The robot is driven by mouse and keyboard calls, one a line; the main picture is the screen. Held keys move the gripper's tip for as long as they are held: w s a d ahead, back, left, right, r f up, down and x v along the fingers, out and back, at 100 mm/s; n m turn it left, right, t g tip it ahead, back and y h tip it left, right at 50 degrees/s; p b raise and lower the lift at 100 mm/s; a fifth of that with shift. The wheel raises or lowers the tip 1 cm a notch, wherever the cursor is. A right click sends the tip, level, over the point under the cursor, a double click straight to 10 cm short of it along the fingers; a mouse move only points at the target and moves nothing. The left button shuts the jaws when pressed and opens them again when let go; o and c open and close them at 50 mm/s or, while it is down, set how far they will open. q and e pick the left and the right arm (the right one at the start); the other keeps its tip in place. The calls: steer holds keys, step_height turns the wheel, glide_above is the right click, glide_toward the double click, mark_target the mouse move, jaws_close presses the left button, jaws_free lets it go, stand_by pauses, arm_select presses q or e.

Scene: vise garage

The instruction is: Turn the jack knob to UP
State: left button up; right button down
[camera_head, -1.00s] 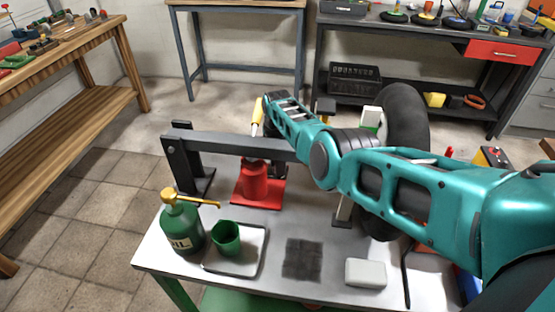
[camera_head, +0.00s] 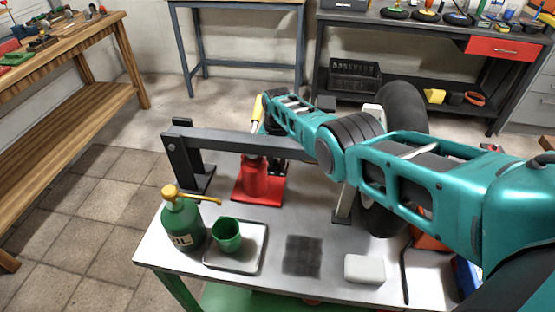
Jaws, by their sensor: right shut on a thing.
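The red bottle jack (camera_head: 262,182) stands upright on its red base on the grey table, under the dark steel beam (camera_head: 235,142). Its yellow-gripped handle (camera_head: 257,108) rises behind the beam. My right arm reaches in from the right and its forearm bends down behind the beam. My right gripper (camera_head: 278,167) shows only as a small dark part at the jack's right side, largely hidden by the beam and jack. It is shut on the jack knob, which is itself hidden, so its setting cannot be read. My left gripper is not in view.
A green oil can (camera_head: 183,222) and a green cup (camera_head: 227,236) on a tray (camera_head: 258,250) stand at the table's front left. A pale block (camera_head: 364,269) lies at the front right. A black tyre (camera_head: 404,105) stands behind my arm. The dark mat (camera_head: 302,256) is bare.

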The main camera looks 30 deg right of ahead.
mark_target(278, 161)
steer(key=shift+n, duration=0.7)
steer(key=shift+a, duration=0.1)
steer(key=c, duration=0.9)
jaws_free()
steer(key=shift+o, duration=0.2)
steer(key=shift+r, duration=0.1)
step_height(278, 161, up, 5)
steer(key=p, duration=0.4)
steer(key=shift+r, duration=0.2)
step_height(278, 161, up, 7)
steer(key=shift+r, duration=0.15)
